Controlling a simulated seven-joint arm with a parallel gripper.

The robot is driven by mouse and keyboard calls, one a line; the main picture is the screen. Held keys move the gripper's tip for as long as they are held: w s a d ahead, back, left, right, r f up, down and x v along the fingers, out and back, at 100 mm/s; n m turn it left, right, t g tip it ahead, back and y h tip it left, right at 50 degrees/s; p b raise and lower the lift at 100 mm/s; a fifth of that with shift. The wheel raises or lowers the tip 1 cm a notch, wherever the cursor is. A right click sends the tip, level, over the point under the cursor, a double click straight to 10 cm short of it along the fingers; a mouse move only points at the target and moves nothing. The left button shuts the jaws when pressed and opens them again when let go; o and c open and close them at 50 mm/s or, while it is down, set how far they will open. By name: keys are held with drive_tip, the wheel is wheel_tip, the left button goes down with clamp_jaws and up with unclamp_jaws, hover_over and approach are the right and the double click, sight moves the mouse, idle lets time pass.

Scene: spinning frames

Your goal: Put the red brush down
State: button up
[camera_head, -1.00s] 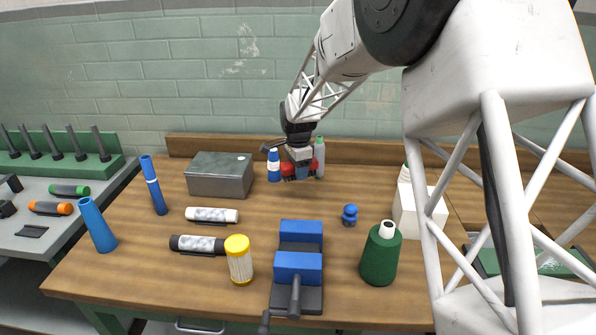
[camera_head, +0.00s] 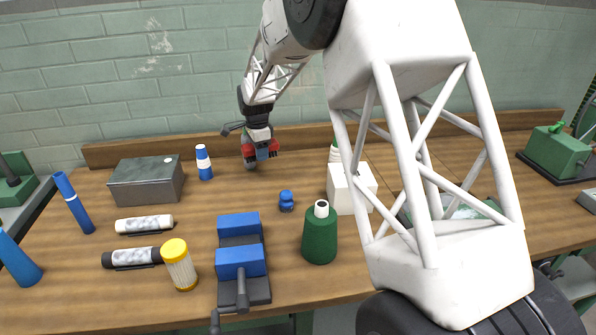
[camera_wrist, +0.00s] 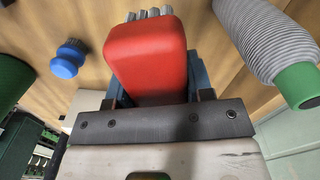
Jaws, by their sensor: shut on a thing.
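The red brush (camera_wrist: 148,55) is a red block with grey bristles at its far end in the wrist view. My gripper (camera_wrist: 150,98) is shut on it, with blue fingers at its sides. In the head view my gripper (camera_head: 262,152) is over the back of the wooden workbench (camera_head: 190,222), and the brush's red ends (camera_head: 273,146) show on both sides of a blue finger. The brush seems held above the bench top; its exact height is hard to tell.
Bare wood lies in front of the gripper.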

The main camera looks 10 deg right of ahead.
drive_tip(key=w+d+m, duration=0.1)
drive_tip(key=w+d, duration=0.1)
drive_tip(key=d, duration=0.5)
drive_tip(key=w+d+m, duration=0.1)
drive_tip(key=w+d, duration=0.1)
drive_tip(key=d, duration=0.4)
drive_tip(key=shift+w+d+m, duration=0.35)
drive_tip(key=shift+d+m, duration=0.05)
hover_over(298, 170)
drive_tip(key=shift+s+f, duration=0.1)
drive_tip(key=shift+f, duration=2.35)
drive_tip(key=shift+f, duration=0.15)
drive_tip(key=shift+f, duration=2.35)
drive_tip(key=shift+f, duration=0.1)
drive_tip(key=o, duration=0.9)
drive_tip(key=shift+o, duration=0.2)
